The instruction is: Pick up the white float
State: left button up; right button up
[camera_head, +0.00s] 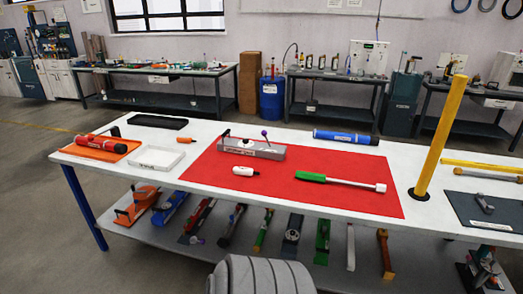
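The white float appears to be the small white rounded piece (243,171) lying on its side on the red mat (330,197), left of the mat's middle. Its end detail is too small to make out. It lies apart from the grey metal block (252,149) behind it and the green-handled tool with a white shaft (340,182) to its right. Nothing covers it. Neither of my grippers shows in the head view.
A small orange piece (187,139), a white tray (156,158) and an orange tray (104,150) holding a red tube lie left. A blue tube (346,137) lies behind. A tall yellow post (440,140) stands right. Bare red mat surrounds the white piece.

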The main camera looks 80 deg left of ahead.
aim_at(237, 171)
jog(key=u, duration=0.35)
jog(key=i, duration=1)
jog(key=u, duration=1.65)
jog(key=i, duration=0.8)
jog(key=u, duration=0.8)
